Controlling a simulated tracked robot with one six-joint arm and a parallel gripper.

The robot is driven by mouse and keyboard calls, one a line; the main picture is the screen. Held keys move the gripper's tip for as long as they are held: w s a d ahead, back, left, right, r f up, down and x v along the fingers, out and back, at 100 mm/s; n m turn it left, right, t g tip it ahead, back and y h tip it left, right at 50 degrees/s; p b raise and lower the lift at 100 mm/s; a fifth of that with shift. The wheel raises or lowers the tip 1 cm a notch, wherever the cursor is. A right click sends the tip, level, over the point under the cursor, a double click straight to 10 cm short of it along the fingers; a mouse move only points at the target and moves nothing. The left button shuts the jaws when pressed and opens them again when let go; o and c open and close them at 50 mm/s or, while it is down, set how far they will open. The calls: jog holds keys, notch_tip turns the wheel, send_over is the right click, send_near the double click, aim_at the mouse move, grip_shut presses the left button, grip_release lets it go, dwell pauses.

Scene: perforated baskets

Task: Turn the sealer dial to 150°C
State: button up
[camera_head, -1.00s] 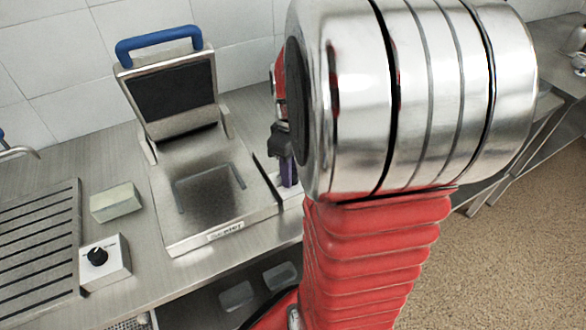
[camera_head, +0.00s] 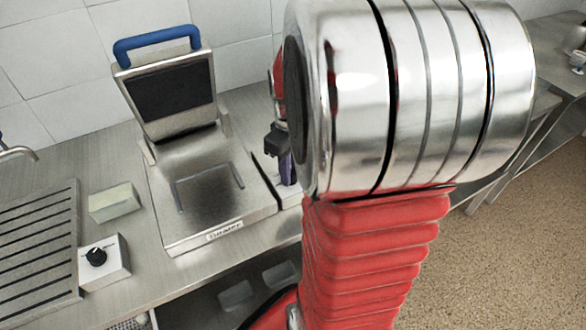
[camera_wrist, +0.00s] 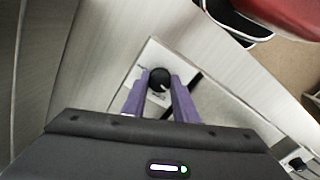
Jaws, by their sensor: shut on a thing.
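The sealer (camera_head: 205,225) stands on the steel counter with its lid (camera_head: 172,98) raised and a blue handle (camera_head: 157,42) on top. In the wrist view, a round black dial (camera_wrist: 159,79) sits on a pale panel (camera_wrist: 150,59), between the two purple fingertips of my gripper (camera_wrist: 160,84). My gripper is shut on this dial. In the head view, my gripper (camera_head: 285,172) is at the sealer's right side, partly hidden by my arm, which also hides the dial. I cannot read the dial's marks or its setting.
A white box with another black dial (camera_head: 96,256) stands at the counter's front left. A pale block (camera_head: 115,202) lies behind it, and a slatted drainer (camera_head: 38,245) is at far left. Pale containers (camera_head: 235,295) sit under the counter.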

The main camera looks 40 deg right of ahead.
jog(key=m, duration=0.7)
jog(key=shift+w+r, duration=0.1)
jog(key=shift+w, duration=0.05)
jog(key=m, duration=0.3)
jog(key=shift+m, duration=0.3)
jog(key=m, duration=0.3)
jog(key=shift+d+m, duration=0.1)
jog(key=shift+m, duration=0.2)
jog(key=m, duration=0.4)
jog(key=shift+m, duration=1.9)
jog(key=o, duration=1.1)
jog(key=shift+c, duration=0.2)
